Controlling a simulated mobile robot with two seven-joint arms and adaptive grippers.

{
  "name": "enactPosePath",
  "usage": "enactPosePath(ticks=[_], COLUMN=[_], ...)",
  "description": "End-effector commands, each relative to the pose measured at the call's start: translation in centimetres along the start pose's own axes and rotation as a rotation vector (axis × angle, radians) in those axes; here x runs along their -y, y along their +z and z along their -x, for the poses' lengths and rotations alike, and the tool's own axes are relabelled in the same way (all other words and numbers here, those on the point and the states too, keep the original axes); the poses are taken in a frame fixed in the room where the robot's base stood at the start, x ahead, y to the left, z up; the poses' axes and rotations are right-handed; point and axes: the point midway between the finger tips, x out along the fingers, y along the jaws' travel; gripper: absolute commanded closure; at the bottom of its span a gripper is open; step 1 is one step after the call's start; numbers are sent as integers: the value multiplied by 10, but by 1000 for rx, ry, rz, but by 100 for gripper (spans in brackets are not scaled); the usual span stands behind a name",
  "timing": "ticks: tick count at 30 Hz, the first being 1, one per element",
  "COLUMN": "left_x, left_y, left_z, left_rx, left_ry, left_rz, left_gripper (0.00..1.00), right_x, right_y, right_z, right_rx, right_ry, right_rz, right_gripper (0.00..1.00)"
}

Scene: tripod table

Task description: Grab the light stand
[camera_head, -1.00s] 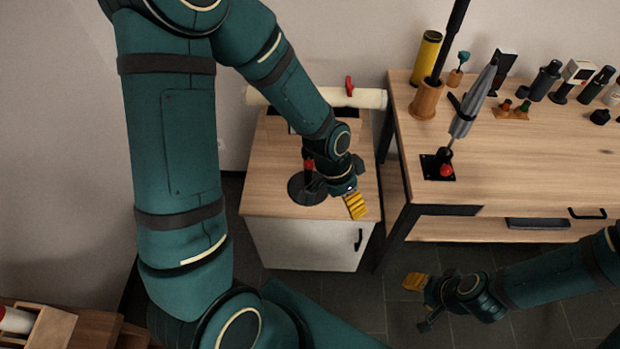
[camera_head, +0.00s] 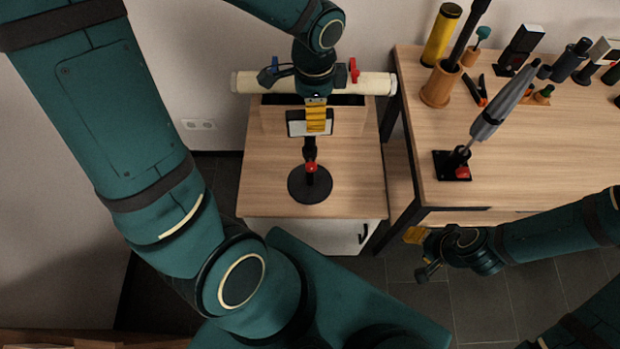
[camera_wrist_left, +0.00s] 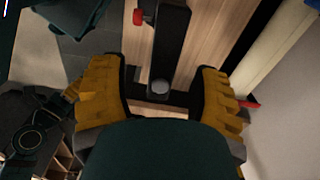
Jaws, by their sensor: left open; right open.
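The light stand (camera_head: 309,186) stands upright on the wooden cabinet, with a round black base, a red knob and a dark-framed pale panel at its top. My left gripper (camera_head: 316,120) is open at the panel and hides part of it in the head view. In the left wrist view, the dark body of the stand (camera_wrist_left: 168,45) lies ahead between the two yellow-padded fingers of the left gripper (camera_wrist_left: 162,95), with gaps on both sides. My right gripper (camera_head: 421,253) is open and empty, low in front of the workbench.
A cream roll (camera_head: 250,83) with a red clamp (camera_head: 353,70) lies behind the cabinet top (camera_head: 265,180). The workbench (camera_head: 560,150) on the right holds a grey tool on a black plate (camera_head: 452,166), a yellow cylinder (camera_head: 441,35) and several small items. The cabinet top around the base is clear.

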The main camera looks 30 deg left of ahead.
Motion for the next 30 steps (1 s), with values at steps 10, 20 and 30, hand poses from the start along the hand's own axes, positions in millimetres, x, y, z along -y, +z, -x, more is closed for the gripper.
enactPosePath(ticks=[10, 20, 30], left_x=[0, 2, 3], left_y=[1, 8, 7], left_z=[-25, -69, -71], left_rx=[0, 0, -1], left_ry=[0, 1, 0], left_rz=[1, 1, 1], left_gripper=[38, 38, 57], right_x=[-3, -9, -9], right_y=[-1, -3, -3], right_z=[-8, -25, -25], right_rx=[-4, -13, -14], right_ry=[0, 0, 0], right_rz=[1, 2, 2], right_gripper=[53, 53, 53])
